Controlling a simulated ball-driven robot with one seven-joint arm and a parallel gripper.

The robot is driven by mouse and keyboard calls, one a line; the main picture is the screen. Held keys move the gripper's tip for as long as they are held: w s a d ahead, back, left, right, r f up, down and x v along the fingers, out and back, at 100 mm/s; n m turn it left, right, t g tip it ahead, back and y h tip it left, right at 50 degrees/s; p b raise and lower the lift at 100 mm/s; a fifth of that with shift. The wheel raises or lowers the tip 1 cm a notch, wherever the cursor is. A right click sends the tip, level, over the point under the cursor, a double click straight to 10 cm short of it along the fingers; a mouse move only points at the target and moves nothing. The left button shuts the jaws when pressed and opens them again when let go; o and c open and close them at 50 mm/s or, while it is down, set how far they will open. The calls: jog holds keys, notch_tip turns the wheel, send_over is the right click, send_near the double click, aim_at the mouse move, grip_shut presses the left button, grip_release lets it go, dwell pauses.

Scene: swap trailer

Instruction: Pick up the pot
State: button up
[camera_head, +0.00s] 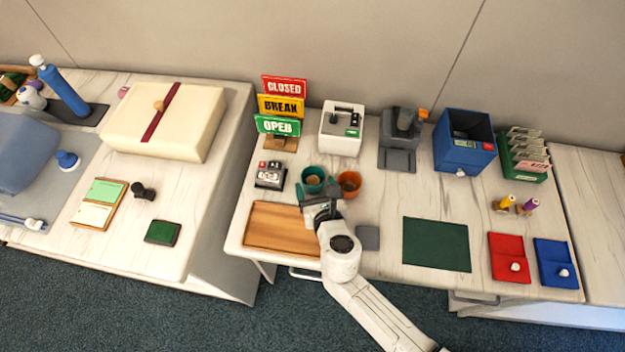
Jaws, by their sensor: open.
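Two small pots stand side by side near the middle of the right-hand table. One is a teal pot (313,177) and the other is an orange terracotta pot (349,183); both seem to have brownish contents. My gripper (318,199) is open, just in front of the teal pot and low over the table. My wrist covers part of the area in front of the pots. I cannot tell whether the fingers touch the teal pot.
A wooden tray (270,234) lies left of my gripper, with a small grey square (368,238) to the right. Behind the pots stand a white box (341,130) and the sign stack (278,126). A small device (270,175) sits left. A dark green mat (436,244) lies further right.

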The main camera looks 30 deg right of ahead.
aim_at(310, 170)
jog(key=shift+b+x, duration=0.3)
jog(key=shift+x, duration=2.9)
jog(key=shift+d+r, duration=0.1)
jog(key=shift+r, duration=0.05)
jog(key=c, duration=0.7)
